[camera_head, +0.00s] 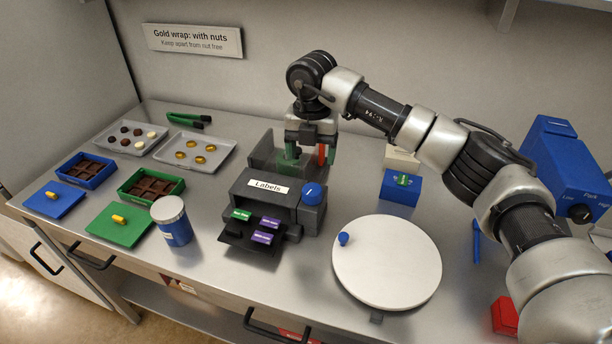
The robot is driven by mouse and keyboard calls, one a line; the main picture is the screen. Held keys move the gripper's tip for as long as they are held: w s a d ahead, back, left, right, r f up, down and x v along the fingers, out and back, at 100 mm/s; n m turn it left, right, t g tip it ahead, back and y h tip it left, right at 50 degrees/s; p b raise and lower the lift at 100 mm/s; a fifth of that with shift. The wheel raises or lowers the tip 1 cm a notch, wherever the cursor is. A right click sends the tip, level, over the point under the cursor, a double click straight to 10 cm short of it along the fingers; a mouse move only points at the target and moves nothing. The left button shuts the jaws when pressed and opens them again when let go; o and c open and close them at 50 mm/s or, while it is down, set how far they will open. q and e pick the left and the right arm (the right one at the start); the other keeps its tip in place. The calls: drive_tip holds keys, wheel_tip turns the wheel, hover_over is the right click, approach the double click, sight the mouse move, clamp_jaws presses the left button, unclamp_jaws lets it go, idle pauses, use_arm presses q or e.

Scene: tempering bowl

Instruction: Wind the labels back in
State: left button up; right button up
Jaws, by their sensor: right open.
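The label machine (255,188) is a dark grey box marked "Labels", with a blue knob (312,193) on its right. A black tray (240,233) sticks out at its front. On it lie a green label (241,214) and two purple labels (270,222), (262,238). My right gripper (307,156) is open and points down just behind the machine, beside a grey open holder (263,152). Green and red parts show around its fingers; I cannot tell whether it touches anything. My left gripper is out of view.
A white turntable (387,270) with a blue knob stands to the right. A blue block (400,188) stands behind the turntable. The strip before the machine is clear.

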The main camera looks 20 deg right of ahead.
sight(312, 189)
drive_tip(key=f, duration=0.1)
drive_tip(key=s+f+p, duration=0.1)
drive_tip(key=f, duration=0.3)
drive_tip(key=shift+s+f, duration=0.2)
drive_tip(key=shift+s, duration=0.05)
drive_tip(key=f, duration=0.2)
drive_tip(key=f+p, duration=0.1)
drive_tip(key=shift+w, duration=0.25)
drive_tip(key=shift+f, duration=0.6)
drive_tip(key=shift+s+f, duration=0.1)
drive_tip(key=shift+c, duration=0.2)
drive_tip(key=c, duration=0.9)
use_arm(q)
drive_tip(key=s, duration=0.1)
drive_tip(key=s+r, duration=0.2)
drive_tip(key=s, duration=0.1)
use_arm(e)
drive_tip(key=shift+o, duration=0.2)
